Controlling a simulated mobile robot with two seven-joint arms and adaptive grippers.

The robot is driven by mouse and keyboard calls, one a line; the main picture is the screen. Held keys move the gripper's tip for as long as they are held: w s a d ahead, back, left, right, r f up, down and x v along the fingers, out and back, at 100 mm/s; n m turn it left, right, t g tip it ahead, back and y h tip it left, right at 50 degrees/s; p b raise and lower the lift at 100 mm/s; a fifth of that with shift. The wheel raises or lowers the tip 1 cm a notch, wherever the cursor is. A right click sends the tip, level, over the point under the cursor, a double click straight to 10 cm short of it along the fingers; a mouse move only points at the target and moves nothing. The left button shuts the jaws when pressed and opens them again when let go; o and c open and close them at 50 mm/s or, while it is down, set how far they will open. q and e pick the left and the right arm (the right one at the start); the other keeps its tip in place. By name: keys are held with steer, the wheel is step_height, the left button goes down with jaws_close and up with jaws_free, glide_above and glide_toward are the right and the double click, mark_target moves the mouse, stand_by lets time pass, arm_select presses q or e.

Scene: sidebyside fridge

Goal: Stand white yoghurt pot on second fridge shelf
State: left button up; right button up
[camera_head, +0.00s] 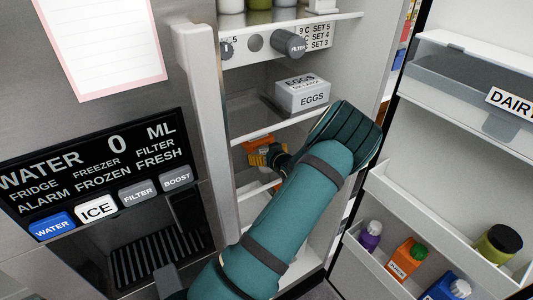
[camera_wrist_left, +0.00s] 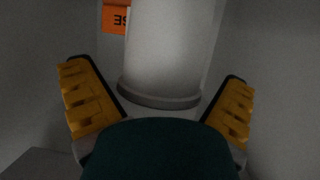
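A plain white cylinder with a grey rim, probably the white yoghurt pot (camera_wrist_left: 165,55), stands between the fingers of my left gripper in the left wrist view. My left gripper (camera_wrist_left: 157,95) is open, with a visible gap on each side of the cylinder. In the head view my left gripper (camera_head: 268,158) is inside the fridge, below the shelf with the egg box. The cylinder cannot be made out there, as my arm hides much of that compartment. A fridge shelf (camera_head: 250,134) runs just above the gripper. My right gripper is not in view.
A white egg box (camera_head: 302,95) stands on the shelf above. An orange box (camera_wrist_left: 115,18) is behind the cylinder. The fridge door (camera_head: 430,165) is open at right, its lower rack holding several items. The freezer door (camera_head: 110,110) stands close at left.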

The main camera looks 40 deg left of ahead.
arm_select(q)
steer(key=shift+r, duration=0.1)
steer(key=shift+d+r, duration=0.15)
steer(key=p+v, duration=0.1)
steer(key=v, duration=1)
steer(key=shift+d, duration=0.35)
steer(key=shift+s+d, duration=0.1)
steer(key=shift+s, duration=0.05)
